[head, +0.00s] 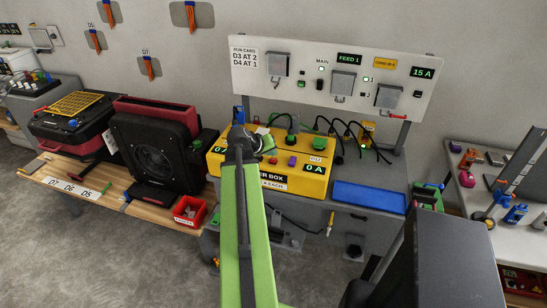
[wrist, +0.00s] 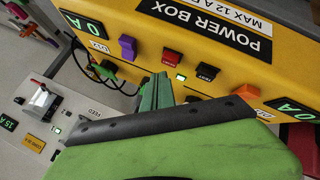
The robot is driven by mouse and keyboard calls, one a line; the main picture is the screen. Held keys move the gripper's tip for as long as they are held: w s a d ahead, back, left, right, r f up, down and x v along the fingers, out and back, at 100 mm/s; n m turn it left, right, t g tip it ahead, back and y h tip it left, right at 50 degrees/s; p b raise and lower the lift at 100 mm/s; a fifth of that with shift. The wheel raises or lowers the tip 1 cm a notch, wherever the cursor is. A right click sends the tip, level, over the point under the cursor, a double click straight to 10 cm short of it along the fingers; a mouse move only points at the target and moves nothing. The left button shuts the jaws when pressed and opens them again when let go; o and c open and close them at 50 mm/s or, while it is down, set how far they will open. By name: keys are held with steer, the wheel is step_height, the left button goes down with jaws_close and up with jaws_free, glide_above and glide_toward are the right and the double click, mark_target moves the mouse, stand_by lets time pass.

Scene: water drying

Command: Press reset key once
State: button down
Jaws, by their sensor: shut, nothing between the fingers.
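The yellow power box (head: 312,182) stands on the grey bench; its key face fills the top of the wrist view (wrist: 225,50). The key lettering is too small to read surely, so I cannot tell which is reset. In the head view my gripper (head: 242,138) is over the box's left part.
A purple switch (wrist: 128,47) and an orange switch (wrist: 246,91) flank the keys. Two displays on the box read 0 A. Black cables (head: 345,130) run behind the box to the feed panel (head: 335,75). A blue tray (head: 369,197) lies right; a black fan unit (head: 155,158) stands left.

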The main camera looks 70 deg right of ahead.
mark_target(272, 160)
step_height(272, 160, up, 5)
steer(key=p, duration=0.5)
stand_by(0.8)
